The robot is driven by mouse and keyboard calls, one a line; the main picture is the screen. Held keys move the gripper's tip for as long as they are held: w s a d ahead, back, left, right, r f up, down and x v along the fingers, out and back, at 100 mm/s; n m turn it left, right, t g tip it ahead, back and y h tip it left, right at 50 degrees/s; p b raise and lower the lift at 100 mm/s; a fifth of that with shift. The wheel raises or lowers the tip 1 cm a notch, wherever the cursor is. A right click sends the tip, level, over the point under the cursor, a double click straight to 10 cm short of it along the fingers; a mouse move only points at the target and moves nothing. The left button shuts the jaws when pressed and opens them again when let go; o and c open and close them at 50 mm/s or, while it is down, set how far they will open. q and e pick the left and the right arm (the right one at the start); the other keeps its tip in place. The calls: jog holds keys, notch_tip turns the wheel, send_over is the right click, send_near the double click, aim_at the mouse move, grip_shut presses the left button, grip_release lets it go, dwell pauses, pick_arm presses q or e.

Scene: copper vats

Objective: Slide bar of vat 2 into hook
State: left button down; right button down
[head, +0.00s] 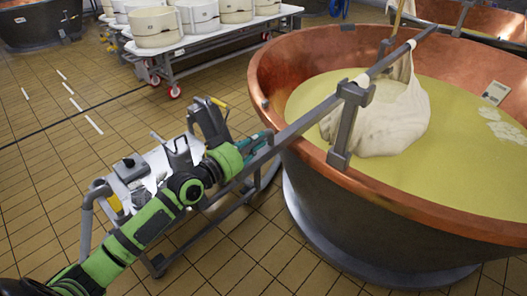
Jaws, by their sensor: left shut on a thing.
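A long grey bar (305,122) runs diagonally from my left gripper across the near rim of a copper vat (345,180) to over its yellow liquid. My left gripper (262,143) is shut on the bar near its lower left end, outside the vat. A grey upright bracket (343,140) stands at the near rim, and the bar crosses its top; I cannot tell whether the bar sits inside it. A white cloth (385,118) hangs from the bar into the liquid. My right gripper is not in view.
A wheeled metal cart (160,180) with tools stands left of the vat, under my left arm. A white table (215,35) with round white moulds is at the back. Other vats stand at the top left (40,22) and top right (480,18). Tiled floor at left is clear.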

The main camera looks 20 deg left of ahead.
pick_arm(q)
jog(key=shift+w+a+r, duration=0.15)
jog(key=shift+w+a, duration=0.15)
jog(key=shift+a, duration=0.5)
jog(key=c, duration=1.2)
grip_release()
jog(key=shift+d+y, duration=0.15)
jog(key=shift+y, duration=0.15)
jog(key=shift+o, duration=0.2)
jog(key=shift+d, duration=0.1)
jog(key=shift+s+f, duration=0.25)
jog(key=shift+s, duration=0.35)
jog(key=v, duration=1.1)
jog(key=shift+a, duration=0.2)
jog(key=shift+w+f, duration=0.1)
jog(key=shift+w, duration=0.05)
